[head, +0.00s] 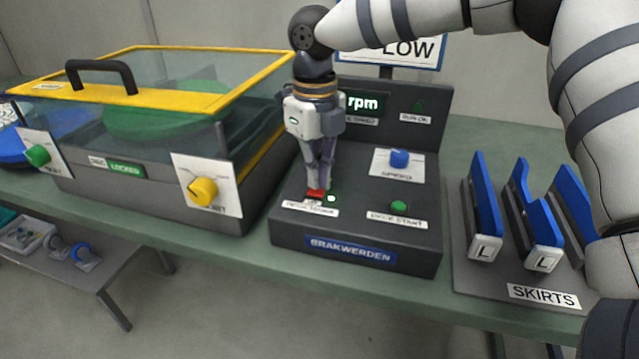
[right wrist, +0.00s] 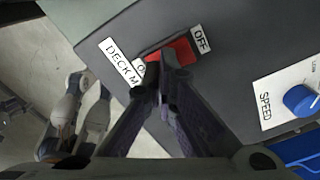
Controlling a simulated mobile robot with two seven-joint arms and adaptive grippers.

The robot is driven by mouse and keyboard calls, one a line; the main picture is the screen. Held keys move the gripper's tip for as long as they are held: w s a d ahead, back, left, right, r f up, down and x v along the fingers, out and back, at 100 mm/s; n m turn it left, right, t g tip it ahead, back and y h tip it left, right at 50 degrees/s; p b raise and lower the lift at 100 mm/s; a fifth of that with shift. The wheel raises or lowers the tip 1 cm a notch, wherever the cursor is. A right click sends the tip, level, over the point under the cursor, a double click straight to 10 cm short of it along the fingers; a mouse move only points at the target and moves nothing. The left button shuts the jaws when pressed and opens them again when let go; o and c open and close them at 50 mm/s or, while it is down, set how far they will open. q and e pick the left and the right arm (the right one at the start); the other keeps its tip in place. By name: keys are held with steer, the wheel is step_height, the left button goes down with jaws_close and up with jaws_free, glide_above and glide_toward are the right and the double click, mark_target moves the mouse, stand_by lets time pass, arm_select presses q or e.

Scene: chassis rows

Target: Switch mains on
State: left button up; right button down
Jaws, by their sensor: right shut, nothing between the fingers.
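The red mains switch (head: 315,194) sits at the front left of the dark control box (head: 290,232), by a label that reads "DECK M..." in the right wrist view. The red rocker (right wrist: 178,52) lies between an "OFF" label (right wrist: 201,39) and another label partly hidden by my fingers.
The box also carries a blue speed knob (head: 399,158), a green deck start button (head: 398,205) and an rpm display (head: 364,104). A clear-lidded case with a yellow frame (head: 160,98) stands left. Blue skirts (head: 486,205) stand in a rack at right.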

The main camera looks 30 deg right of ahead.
mark_target(316, 192)
step_height(316, 192, up, 6)
steer(key=shift+f+p, duration=0.1)
steer(key=shift+p, duration=0.4)
